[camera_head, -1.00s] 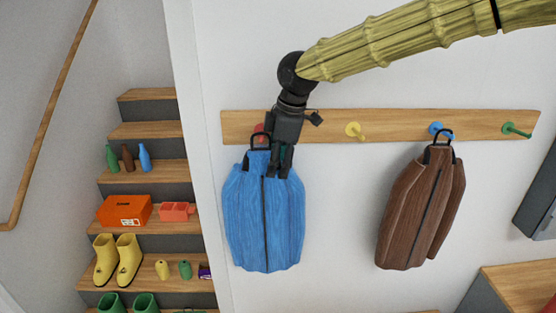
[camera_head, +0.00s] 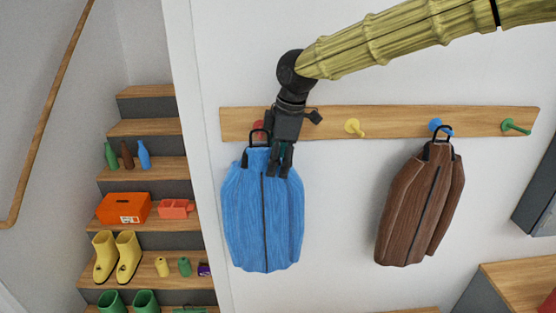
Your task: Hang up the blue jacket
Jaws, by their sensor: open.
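The blue jacket (camera_head: 262,225) hangs upright against the wall at the red peg (camera_head: 259,127), at the left end of the wooden peg rail (camera_head: 310,124). Its black loop rises over the peg. My gripper (camera_head: 279,174) is open, fingers pointing down, in front of the jacket's top right part. Whether the fingers touch the jacket I cannot tell. The gripper partly hides the jacket's upper right edge and the rail beside the red peg.
A brown jacket (camera_head: 418,205) hangs from the blue peg (camera_head: 437,126). The yellow peg (camera_head: 354,127) and green peg (camera_head: 515,126) are bare. Stairs (camera_head: 150,128) with bottles, boxes and yellow boots (camera_head: 116,257) lie left of the wall's edge. A wooden-topped cabinet (camera_head: 512,283) stands at lower right.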

